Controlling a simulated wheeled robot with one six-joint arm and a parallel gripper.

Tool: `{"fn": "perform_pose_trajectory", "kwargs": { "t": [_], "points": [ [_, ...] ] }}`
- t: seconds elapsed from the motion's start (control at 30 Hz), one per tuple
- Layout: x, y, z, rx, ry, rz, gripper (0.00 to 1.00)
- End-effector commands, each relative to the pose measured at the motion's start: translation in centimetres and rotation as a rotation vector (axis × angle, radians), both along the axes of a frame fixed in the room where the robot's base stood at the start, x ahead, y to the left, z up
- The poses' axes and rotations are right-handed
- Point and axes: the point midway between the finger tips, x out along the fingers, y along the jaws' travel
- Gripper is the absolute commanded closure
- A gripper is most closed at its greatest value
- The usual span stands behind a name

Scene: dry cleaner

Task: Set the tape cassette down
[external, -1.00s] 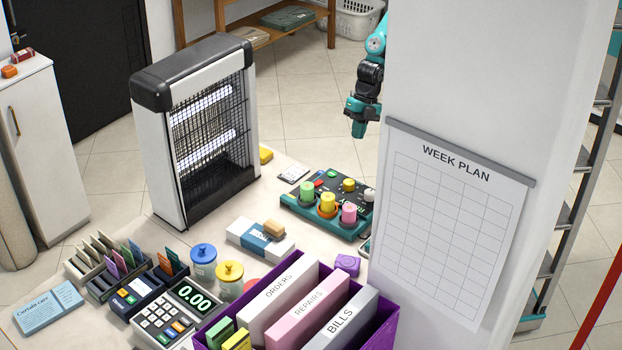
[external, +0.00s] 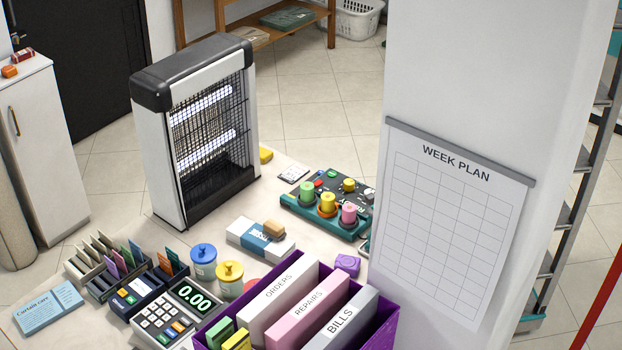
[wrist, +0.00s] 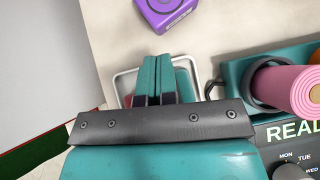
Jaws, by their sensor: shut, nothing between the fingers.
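My gripper (wrist: 158,72) shows in the wrist view with its teal fingers pressed together and nothing visible between them. It is over a grey-rimmed tray-like thing (wrist: 121,84), which the fingers and wrist largely cover. In the external view my gripper is out of sight. I cannot name the tape cassette with certainty. A small purple case with a round mark (wrist: 166,10) lies beyond the fingertips, apart from them and cut by the top edge. A purple block (external: 347,265), seemingly the same thing, sits on the counter beside the purple file box in the external view.
A teal-edged board (external: 290,202) with coloured spools stands close to the right of my gripper; its pink spool (wrist: 295,90) shows in the wrist view. The purple file box (external: 388,330) is in front, and a white pillar (external: 480,80) blocks the external view's right side.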

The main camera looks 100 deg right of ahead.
Motion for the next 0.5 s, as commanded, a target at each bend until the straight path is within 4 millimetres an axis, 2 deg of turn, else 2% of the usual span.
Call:
{"fn": "perform_pose_trajectory", "kwargs": {
  "t": [0.2, 0.5],
  "points": [
    [1.9, 1.5, -2.3, 0.001, 0.001, -0.003, 1.00],
    [2.6, 2.1, -3.3, 0.001, 0.002, -0.002, 1.00]
  ]
}}
